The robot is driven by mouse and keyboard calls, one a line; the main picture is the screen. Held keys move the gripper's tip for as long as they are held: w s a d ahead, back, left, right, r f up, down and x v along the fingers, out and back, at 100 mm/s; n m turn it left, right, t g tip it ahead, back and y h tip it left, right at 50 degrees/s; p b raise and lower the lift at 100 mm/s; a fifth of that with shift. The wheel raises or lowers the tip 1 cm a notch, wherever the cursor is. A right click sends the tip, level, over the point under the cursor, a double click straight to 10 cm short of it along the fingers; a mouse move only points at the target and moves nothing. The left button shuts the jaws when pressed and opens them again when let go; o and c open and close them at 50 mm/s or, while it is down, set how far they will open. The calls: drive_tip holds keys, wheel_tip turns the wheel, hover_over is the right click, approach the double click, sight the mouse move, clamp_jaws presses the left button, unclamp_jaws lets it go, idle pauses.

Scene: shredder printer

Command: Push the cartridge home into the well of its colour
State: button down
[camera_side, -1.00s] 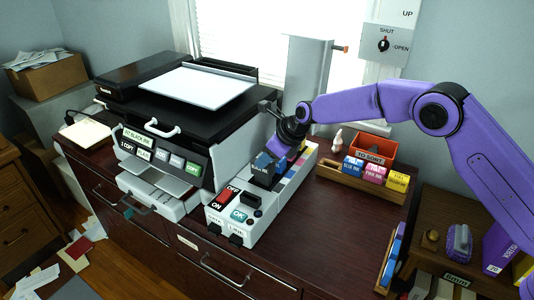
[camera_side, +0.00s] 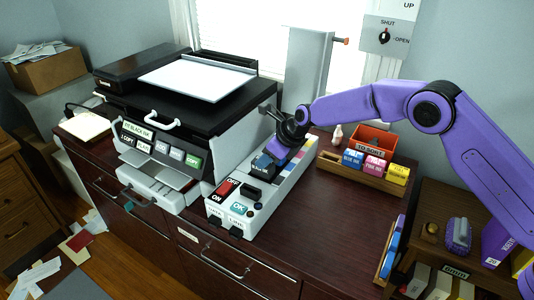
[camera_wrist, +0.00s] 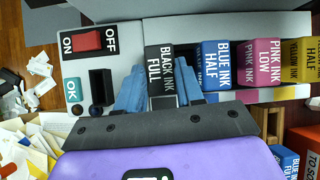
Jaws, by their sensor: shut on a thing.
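The black cartridge (camera_wrist: 160,72), labelled "BLACK INK FULL", stands in the row of the white unit (camera_wrist: 122,65), left of the blue cartridge (camera_wrist: 215,65). My gripper (camera_wrist: 160,95) is shut on it, with a blue finger on each side. In the side view my gripper (camera_side: 272,158) reaches down over the unit, and the dark cartridge (camera_side: 263,166) shows low against its top. The black well's opening is hidden by the cartridge and fingers, so its exact depth cannot be told.
Pink (camera_wrist: 262,62) and yellow (camera_wrist: 302,60) cartridges stand further right in the row. A red ON/OFF switch (camera_wrist: 87,40) and OK button (camera_wrist: 73,90) lie left. A wooden rack (camera_side: 352,179) of spare cartridges is right of the unit; the printer (camera_side: 190,125) is left.

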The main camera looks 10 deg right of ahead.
drive_tip(key=c, duration=0.6)
unclamp_jaws()
drive_tip(key=v, duration=1.7)
drive_tip(key=shift+d+r, duration=0.15)
drive_tip(key=shift+r, duration=0.05)
